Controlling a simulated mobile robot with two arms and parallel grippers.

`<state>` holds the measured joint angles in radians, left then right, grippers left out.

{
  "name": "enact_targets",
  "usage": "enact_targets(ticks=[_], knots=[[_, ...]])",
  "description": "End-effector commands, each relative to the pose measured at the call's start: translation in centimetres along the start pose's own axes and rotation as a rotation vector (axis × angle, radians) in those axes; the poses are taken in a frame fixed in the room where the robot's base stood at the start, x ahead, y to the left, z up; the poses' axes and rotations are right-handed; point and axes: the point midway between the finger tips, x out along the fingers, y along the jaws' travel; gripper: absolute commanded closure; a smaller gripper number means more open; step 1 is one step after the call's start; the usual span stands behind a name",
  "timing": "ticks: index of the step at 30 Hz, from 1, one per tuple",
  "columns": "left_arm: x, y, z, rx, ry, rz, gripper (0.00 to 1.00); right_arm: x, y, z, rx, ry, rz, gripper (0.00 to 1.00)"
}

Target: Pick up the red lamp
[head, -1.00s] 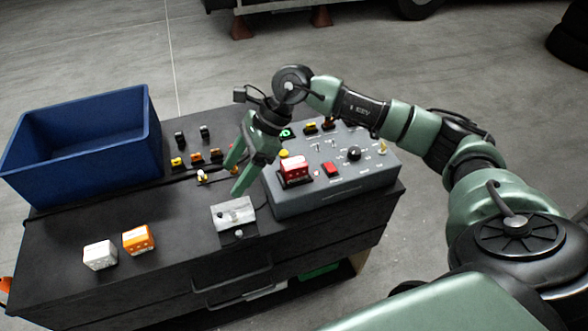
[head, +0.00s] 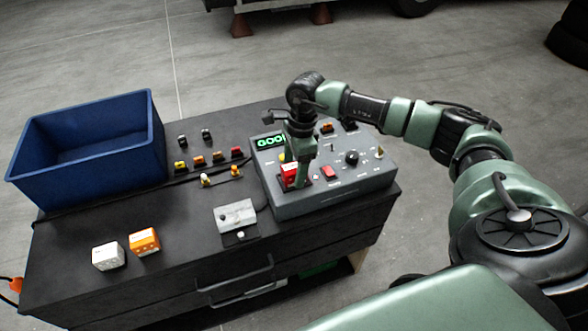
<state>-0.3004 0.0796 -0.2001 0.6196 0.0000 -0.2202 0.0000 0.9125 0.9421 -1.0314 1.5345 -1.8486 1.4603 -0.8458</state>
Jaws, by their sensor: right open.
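The red lamp (head: 289,176) is a small red block with a pale top edge, standing on the grey control box (head: 327,201) at its front left. My right gripper (head: 298,174) points down at the lamp from above, with its green fingers at the lamp's sides. It is open. One finger covers the lamp's right part, and I cannot tell whether the fingers touch it. My left gripper is not in view.
A green display (head: 268,142) reads "GOO", its end hidden by my gripper. A blue bin (head: 88,165) stands at the left of the black cabinet (head: 180,272). White (head: 107,256) and orange (head: 144,241) blocks lie in front. A small grey switch box (head: 236,216) sits left of the control box.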

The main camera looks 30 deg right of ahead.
Motion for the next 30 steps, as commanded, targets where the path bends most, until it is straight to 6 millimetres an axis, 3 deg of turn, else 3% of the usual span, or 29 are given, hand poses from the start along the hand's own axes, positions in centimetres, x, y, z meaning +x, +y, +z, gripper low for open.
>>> enact_targets(ticks=[7,14,23,30], knots=[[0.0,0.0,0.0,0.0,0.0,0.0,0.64,0.2,0.0,0.0,-0.001,-0.001,0.0,0.35],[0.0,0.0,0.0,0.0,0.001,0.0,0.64,0.2,0.0,0.0,0.0,-0.001,0.0,0.99],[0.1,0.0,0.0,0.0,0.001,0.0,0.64,0.0,-0.1,0.1,0.0,-0.002,-0.002,1.0],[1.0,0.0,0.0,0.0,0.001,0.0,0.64,-2.1,-0.2,0.4,-0.002,-0.004,-0.006,1.0]])
